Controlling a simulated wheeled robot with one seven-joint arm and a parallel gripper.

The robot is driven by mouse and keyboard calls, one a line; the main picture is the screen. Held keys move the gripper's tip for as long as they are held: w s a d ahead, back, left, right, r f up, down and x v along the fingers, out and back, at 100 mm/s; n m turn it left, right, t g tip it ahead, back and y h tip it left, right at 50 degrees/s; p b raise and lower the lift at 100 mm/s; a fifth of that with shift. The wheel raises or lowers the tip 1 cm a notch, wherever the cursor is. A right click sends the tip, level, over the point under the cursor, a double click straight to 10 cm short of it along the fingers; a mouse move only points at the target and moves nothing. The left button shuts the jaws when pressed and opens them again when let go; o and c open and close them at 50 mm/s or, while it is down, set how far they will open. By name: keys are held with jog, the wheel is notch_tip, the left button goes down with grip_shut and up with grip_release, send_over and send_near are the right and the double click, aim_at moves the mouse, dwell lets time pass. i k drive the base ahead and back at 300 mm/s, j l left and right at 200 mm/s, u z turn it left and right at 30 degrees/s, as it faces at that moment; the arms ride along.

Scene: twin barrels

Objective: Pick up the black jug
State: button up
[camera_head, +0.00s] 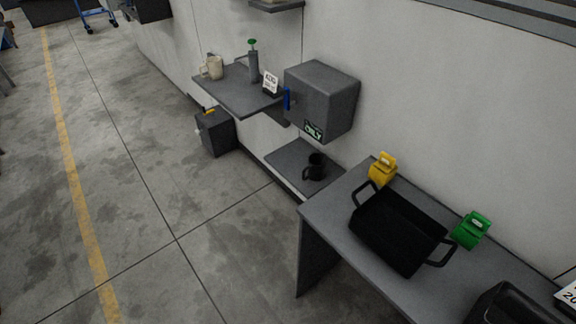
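The black jug (315,167) stands upright on a low grey shelf (290,158) against the wall, below a grey box. Its handle points to the left. The jug is small in view and nothing covers it. My gripper is not in view.
A grey wall box (322,100) with a blue lever (287,98) hangs above the jug. A higher shelf (237,95) holds a beige jug (213,67) and a grey bottle (253,65). A table (325,213) with a black tray (367,235) stands at right. The floor at left is clear.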

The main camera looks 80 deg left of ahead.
aim_at(317, 162)
jog(key=u, duration=2.35)
jog(key=i+j+z, duration=0.15)
jog(key=j, duration=0.45)
jog(key=i+j+z, duration=0.1)
jog(key=i+j, duration=0.25)
jog(key=j, duration=0.3)
jog(key=i+j+z, duration=0.15)
jog(key=j, duration=0.5)
jog(key=i+j+z, duration=0.15)
jog(key=j, duration=0.55)
jog(key=i+j+z, duration=0.15)
jog(key=j, duration=0.55)
jog(key=i+j+z, duration=0.1)
jog(key=j, duration=0.6)
jog(key=i+j+z, duration=0.15)
jog(key=j, duration=0.55)
jog(key=k, duration=0.05)
